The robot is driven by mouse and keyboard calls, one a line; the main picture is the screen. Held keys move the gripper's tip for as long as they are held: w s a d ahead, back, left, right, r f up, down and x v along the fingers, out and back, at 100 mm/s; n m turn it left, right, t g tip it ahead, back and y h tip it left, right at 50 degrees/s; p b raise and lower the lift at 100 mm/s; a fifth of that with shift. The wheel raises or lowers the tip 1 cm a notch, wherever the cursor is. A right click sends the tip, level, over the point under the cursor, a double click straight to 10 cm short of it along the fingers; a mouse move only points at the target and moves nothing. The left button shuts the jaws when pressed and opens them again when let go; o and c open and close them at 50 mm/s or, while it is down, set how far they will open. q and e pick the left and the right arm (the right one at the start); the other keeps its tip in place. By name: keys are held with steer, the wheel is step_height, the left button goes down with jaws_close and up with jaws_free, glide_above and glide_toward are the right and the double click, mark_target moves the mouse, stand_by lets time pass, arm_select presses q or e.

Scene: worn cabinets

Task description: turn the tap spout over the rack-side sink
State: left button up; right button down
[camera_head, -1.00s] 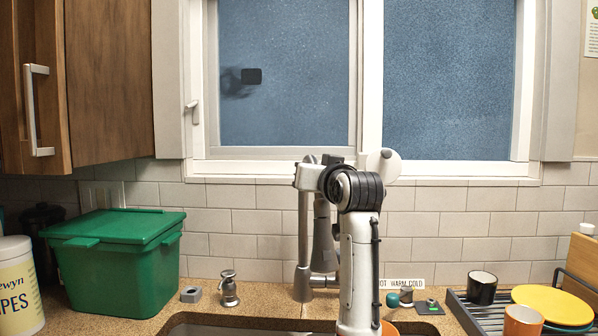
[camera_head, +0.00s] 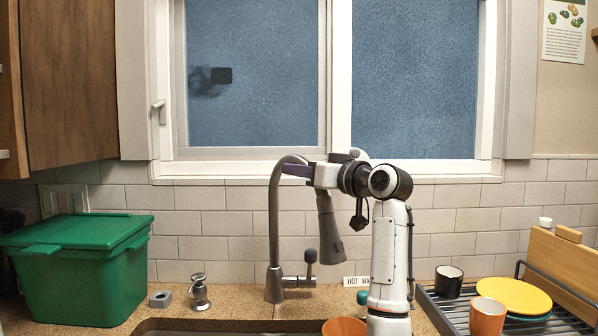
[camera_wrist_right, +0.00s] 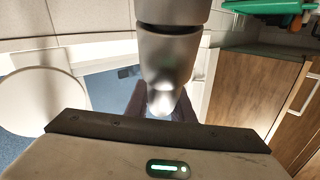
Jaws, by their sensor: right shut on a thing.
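The grey tap (camera_head: 274,225) rises behind the sink (camera_head: 225,326), and its high neck curves over to the right. Its spout head (camera_head: 328,225) hangs down to the right of the column, slightly tilted. My right gripper (camera_head: 297,170) is shut on the upper bend of the spout. In the right wrist view the metal spout (camera_wrist_right: 167,65) runs down between my dark fingers. The fingertips are partly hidden behind the gripper body there. The sink shows only its back rim at the bottom of the head view. My left gripper is not in view.
An orange bowl (camera_head: 345,328) is at the bottom edge. A green bin (camera_head: 80,275) and a soap pump (camera_head: 200,293) stand left of the tap.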

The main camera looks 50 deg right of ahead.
steer(key=shift+w+a+r, duration=0.1)
steer(key=shift+a+r, duration=0.05)
steer(key=shift+a, duration=0.1)
steer(key=c, duration=1.6)
jaws_free()
steer(key=shift+a, duration=0.1)
steer(key=shift+o, duration=0.2)
steer(key=shift+w+a, duration=0.1)
steer(key=shift+d, duration=0.2)
steer(key=shift+s, duration=0.55)
steer(key=b, duration=0.3)
glide_above(330, 202)
steer(key=shift+w, duration=0.4)
steer(key=shift+s, duration=0.4)
